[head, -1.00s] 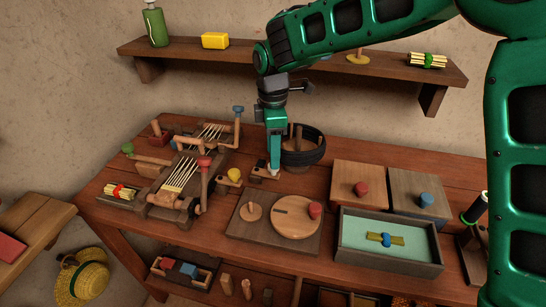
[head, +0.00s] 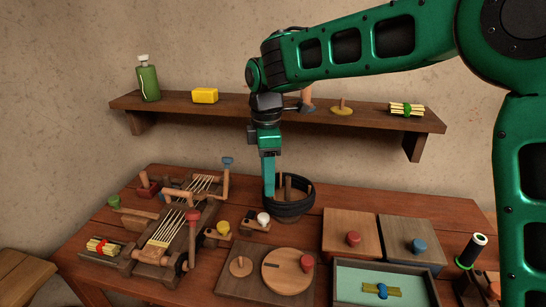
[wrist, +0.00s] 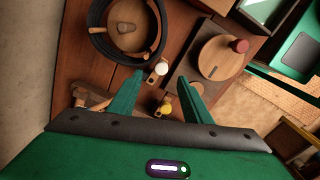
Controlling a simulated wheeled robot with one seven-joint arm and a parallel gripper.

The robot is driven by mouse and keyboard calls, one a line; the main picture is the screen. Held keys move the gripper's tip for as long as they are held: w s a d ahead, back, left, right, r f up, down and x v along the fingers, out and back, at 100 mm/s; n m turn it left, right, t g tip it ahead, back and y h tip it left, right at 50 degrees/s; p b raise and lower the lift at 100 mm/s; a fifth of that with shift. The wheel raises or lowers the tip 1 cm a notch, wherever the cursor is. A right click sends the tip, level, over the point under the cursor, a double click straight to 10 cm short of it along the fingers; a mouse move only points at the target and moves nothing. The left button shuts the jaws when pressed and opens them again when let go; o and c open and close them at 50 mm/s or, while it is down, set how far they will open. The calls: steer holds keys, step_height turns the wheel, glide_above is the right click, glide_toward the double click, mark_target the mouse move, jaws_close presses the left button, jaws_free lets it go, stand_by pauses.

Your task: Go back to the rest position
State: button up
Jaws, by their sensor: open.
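My green gripper (head: 268,195) points down above the back middle of the table, in front of the black coiled ring (head: 290,207). In the wrist view my gripper (wrist: 160,92) has its two fingers spread wide with nothing held between them. Below and beyond the fingers are a small wooden block with a white knob (wrist: 161,68) and one with a yellow knob (wrist: 166,106). In the head view the white knob (head: 263,218) and the yellow knob (head: 223,227) stand left of the round wooden disc (head: 288,271).
A wooden frame with pale strings (head: 168,228) stands at left. Two lidded boxes (head: 350,237) and a green-lined tray (head: 350,278) are at right. A wall shelf (head: 275,112) holds a green bottle (head: 148,79), a yellow block (head: 204,95) and a stick bundle (head: 406,109).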

steer(key=s+d+r+m, duration=0.15)
steer(key=d+m, duration=0.35)
steer(key=d, duration=0.7)
steer(key=s+d+m, duration=0.3)
steer(key=d+m, duration=0.1)
steer(key=d, duration=0.7)
steer(key=s+d+r+m, duration=0.1)
steer(key=s+d+m, duration=0.3)
steer(key=d, duration=0.8)
steer(key=s+d+f+m, duration=0.3)
steer(key=s+d+m, duration=0.3)
steer(key=s, duration=0.4)
steer(key=s+d+f+m, duration=0.3)
steer(key=s+d+m, duration=0.3)
steer(key=s+m, duration=0.2)
steer(key=s, duration=0.2)
steer(key=shift+s+d, duration=0.3)
steer(key=shift+s, duration=0.05)
steer(key=shift+w+f, duration=0.2)
steer(key=shift+w, duration=0.45)
